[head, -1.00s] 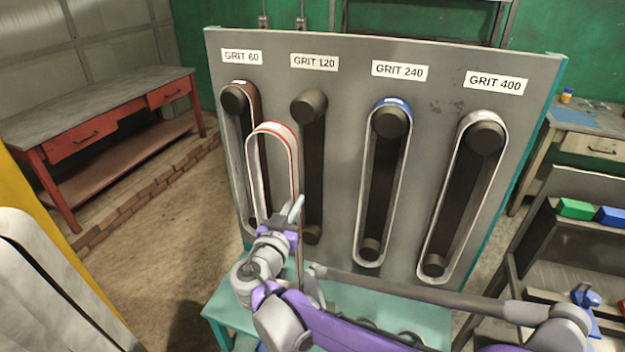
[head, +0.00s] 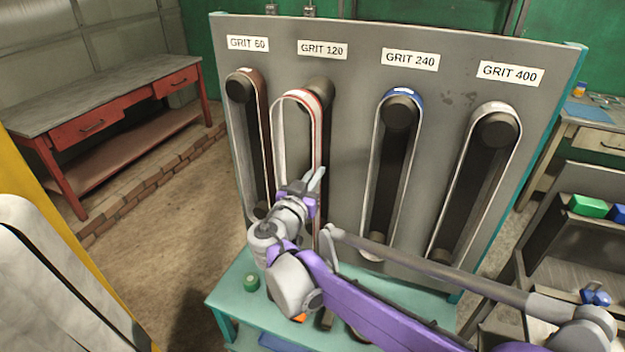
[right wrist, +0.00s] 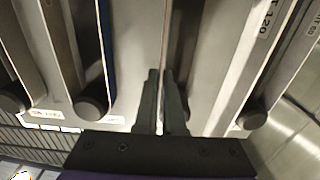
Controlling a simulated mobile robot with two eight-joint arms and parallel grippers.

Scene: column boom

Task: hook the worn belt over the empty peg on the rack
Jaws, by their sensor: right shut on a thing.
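The worn belt (head: 279,135) is a pale loop with a red edge stripe. It stands upright before the rack (head: 350,60), at the GRIT 120 place. Its top right overlaps the dark GRIT 120 peg (head: 322,88) in the picture. I cannot tell whether it is around the peg or only in front of it. My right gripper (head: 314,180) is shut on the belt's lower right strand. In the right wrist view the fingers (right wrist: 161,85) close on the pale band (right wrist: 145,45). My left gripper is not in view.
Belts hang on the GRIT 60 (head: 262,120), GRIT 240 (head: 375,155) and GRIT 400 (head: 462,175) pegs on either side. A teal bench (head: 235,295) juts out below the rack. A red workbench (head: 100,110) stands left, a shelf (head: 560,235) right.

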